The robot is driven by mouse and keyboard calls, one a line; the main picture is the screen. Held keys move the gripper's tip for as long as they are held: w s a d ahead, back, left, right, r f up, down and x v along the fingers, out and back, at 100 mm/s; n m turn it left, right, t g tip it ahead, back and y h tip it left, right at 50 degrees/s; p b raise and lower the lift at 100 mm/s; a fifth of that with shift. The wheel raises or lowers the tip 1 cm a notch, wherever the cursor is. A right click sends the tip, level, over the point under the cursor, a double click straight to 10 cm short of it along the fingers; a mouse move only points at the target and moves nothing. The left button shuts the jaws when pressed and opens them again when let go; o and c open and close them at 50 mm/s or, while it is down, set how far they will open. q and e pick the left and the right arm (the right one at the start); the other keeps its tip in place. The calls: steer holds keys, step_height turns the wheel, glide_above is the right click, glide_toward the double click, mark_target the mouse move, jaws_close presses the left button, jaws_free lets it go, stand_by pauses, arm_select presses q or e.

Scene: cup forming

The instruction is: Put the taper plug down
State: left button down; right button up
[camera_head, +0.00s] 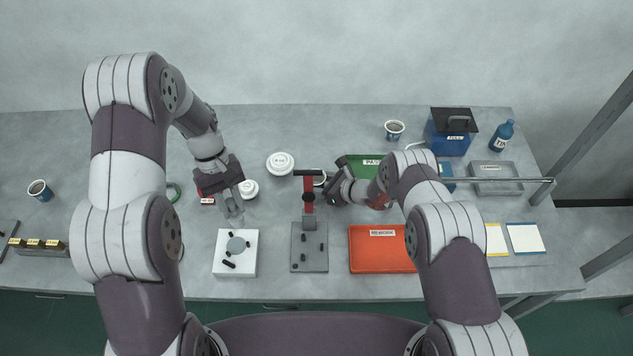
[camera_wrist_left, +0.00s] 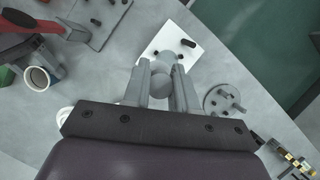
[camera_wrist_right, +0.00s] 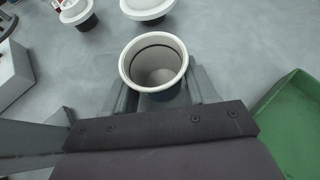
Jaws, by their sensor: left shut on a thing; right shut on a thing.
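The taper plug (camera_wrist_left: 161,86) is a grey, rounded piece between the fingers of my left gripper (camera_wrist_left: 161,92) in the left wrist view. My left gripper (camera_head: 233,208) is shut on it, in the air above the bench, on the near side of the white lids. A white block (camera_head: 223,268) with a grey disc and black pegs lies nearer me. The plug is hard to separate from the grey fingers in the head view. My right gripper (camera_wrist_right: 162,92) is shut on a white-rimmed cup (camera_wrist_right: 155,68), upright and open at the top. This cup (camera_head: 319,179) stands by the red-handled press in the head view.
The press (camera_head: 309,255) stands right of the white block. A red tray (camera_head: 380,250) and green tray (camera_head: 359,164) lie to the right. White lids (camera_head: 280,163) sit behind. A round pegged grey plate (camera_wrist_left: 226,101) is beside the white block.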

stand_by(0.4)
arm_select(q)
steer(key=w+d+n+t+h, duration=0.1)
steer(key=w+d+n+t, duration=0.6)
steer(key=w+d+n, duration=1.3)
steer(key=shift+n, duration=0.6)
steer(key=f, duration=0.3)
steer(key=s+f, duration=0.1)
steer(key=f, duration=0.3)
steer(key=a+f, duration=0.1)
steer(key=f, duration=0.2)
steer(key=shift+s+f, duration=0.35)
steer(key=shift+f, duration=0.05)
steer(key=c, duration=0.9)
jaws_free()
steer(key=shift+f, duration=0.1)
